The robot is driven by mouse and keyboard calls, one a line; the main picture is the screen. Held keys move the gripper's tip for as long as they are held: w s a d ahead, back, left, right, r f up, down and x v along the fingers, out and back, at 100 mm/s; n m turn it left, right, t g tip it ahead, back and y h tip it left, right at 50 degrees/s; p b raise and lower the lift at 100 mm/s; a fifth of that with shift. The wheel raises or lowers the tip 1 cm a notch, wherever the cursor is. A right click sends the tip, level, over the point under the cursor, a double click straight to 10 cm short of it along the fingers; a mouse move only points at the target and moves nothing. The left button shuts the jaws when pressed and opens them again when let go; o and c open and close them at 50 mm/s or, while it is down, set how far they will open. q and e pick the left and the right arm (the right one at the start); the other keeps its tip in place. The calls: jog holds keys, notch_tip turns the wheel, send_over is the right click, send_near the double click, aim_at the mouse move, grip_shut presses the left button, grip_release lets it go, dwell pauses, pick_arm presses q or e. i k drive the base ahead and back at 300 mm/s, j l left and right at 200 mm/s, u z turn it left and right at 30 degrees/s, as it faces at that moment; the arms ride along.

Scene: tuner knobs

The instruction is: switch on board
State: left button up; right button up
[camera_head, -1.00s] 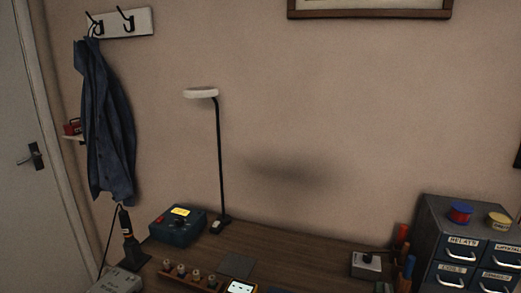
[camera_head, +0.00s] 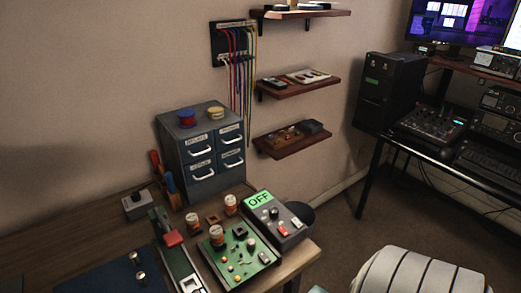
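A green circuit board (camera_head: 238,260) lies near the right front corner of the wooden desk, with knobs and small parts on it. Beside it, to the right, sits a grey control box (camera_head: 286,232) with a dark knob and red and white switches. Its lit green display (camera_head: 259,201) reads OFF. Neither of my grippers is in view.
A drawer cabinet (camera_head: 199,160) stands behind. Orange-labelled jars (camera_head: 231,204) and a long tool with a red block (camera_head: 172,239) crowd the board. A white ribbed seat (camera_head: 420,272) is at the lower right. Shelves (camera_head: 298,86) hang on the wall.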

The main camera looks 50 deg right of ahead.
aim_at(263, 256)
jog(key=z, duration=1.25)
